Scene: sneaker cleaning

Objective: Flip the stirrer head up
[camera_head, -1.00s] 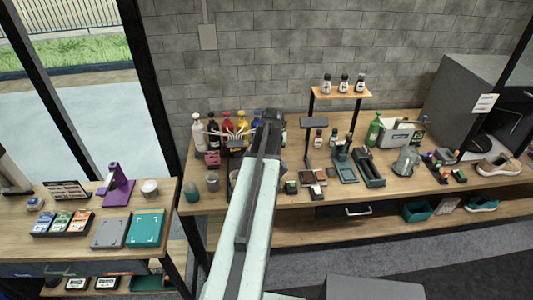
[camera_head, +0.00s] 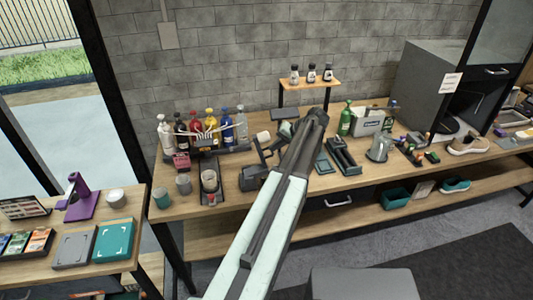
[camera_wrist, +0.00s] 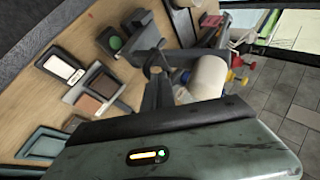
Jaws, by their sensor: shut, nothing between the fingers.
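A dark machine that looks like the stirrer (camera_head: 262,152) stands on the workbench in the head view, just left of my arm. Its upper part looks tilted, but it is too small to tell its exact pose. In the wrist view my gripper (camera_wrist: 156,82) is shut and empty, its dark fingers over the bench. A pale cylinder (camera_wrist: 208,76) shows just right of the fingers; I cannot tell whether they touch it. In the head view my fingertips are hidden behind the arm's end.
A cup on a dark tray (camera_head: 209,181) stands left of the stirrer. Several coloured bottles (camera_head: 210,128) stand behind it. A small shelf (camera_head: 308,84) with bottles stands at the back. Small trays and cases (camera_wrist: 65,68) lie left of the fingers in the wrist view.

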